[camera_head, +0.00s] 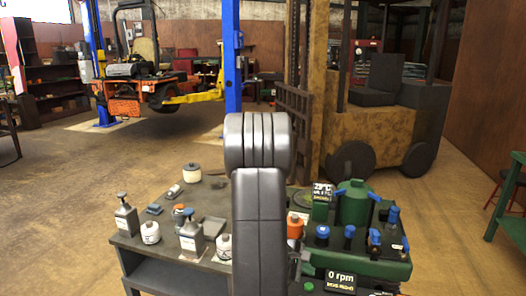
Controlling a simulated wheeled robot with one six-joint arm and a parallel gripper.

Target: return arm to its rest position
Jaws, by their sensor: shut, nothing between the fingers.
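My arm (258,210) stands upright in the middle of the head view. Its dark grey lower link rises from the bottom edge to a wide, ribbed, rounded joint at the top. The arm is in front of a workbench (165,268) and hides part of it. Nothing visible touches the arm's rounded joint.
Bottles and jars (191,236) stand on the bench left of my arm. A green device (355,205) with blue caps and an rpm display (340,281) is to the right. Behind are a yellow forklift (365,125), a blue lift post (231,60) and an orange mower (125,95). Open floor lies left.

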